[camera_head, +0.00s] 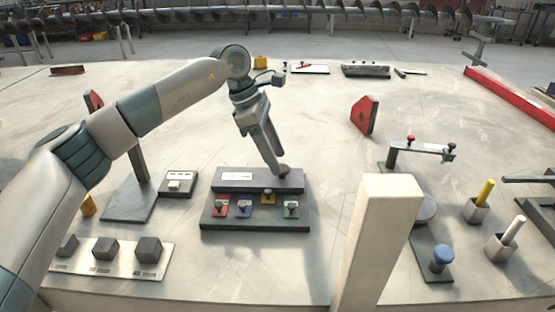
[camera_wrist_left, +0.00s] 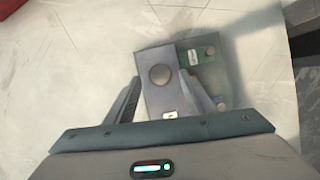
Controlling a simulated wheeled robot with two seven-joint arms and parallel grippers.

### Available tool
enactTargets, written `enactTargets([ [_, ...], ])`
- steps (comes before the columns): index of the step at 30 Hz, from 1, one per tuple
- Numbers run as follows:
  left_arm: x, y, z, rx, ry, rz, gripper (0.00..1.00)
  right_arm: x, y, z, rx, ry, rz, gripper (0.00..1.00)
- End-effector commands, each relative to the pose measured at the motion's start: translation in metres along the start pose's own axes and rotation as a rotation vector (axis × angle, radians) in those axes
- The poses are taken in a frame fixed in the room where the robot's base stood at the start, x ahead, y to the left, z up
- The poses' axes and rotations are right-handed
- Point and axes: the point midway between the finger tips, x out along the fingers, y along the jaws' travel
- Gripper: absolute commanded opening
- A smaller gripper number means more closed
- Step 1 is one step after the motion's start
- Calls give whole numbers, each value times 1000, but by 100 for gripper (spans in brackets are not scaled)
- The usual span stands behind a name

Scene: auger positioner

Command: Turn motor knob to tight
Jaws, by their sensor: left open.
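A dark control panel (camera_head: 215,222) stands at the middle of the table, with a raised grey plate (camera_head: 228,187) at its back. A round dark knob (camera_wrist_left: 160,74) sits on the grey plate in the left wrist view; in the head view my gripper largely covers that end of the plate. I cannot read any marking that names it as the motor knob. My left gripper (camera_head: 278,160) points down at the right end of the plate. In the left wrist view the left gripper (camera_wrist_left: 168,97) is open, with its fingers apart on either side of the plate's knob area.
Small knobs on red (camera_head: 220,211), blue (camera_head: 244,213), yellow (camera_head: 268,200) and green (camera_head: 291,213) squares stand in front of the plate. A strip with dark cubes (camera_head: 105,248) lies front left. A blue-topped knob (camera_head: 442,256) stands front right. Bare table lies behind the panel.

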Motion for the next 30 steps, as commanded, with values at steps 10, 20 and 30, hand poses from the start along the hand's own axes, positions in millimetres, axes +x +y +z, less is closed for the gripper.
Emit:
enactTargets([
  [10,-66,1,0,0,-1,5,49,1,-1,-2,0,14,-4,0],
  [20,-128,0,0,0,-1,2,49,0,-2,-1,-1,9,-4,0],
  [30,-153,0,0,-1,-1,1,49,-1,-1,1,-1,-2,-2,0],
])
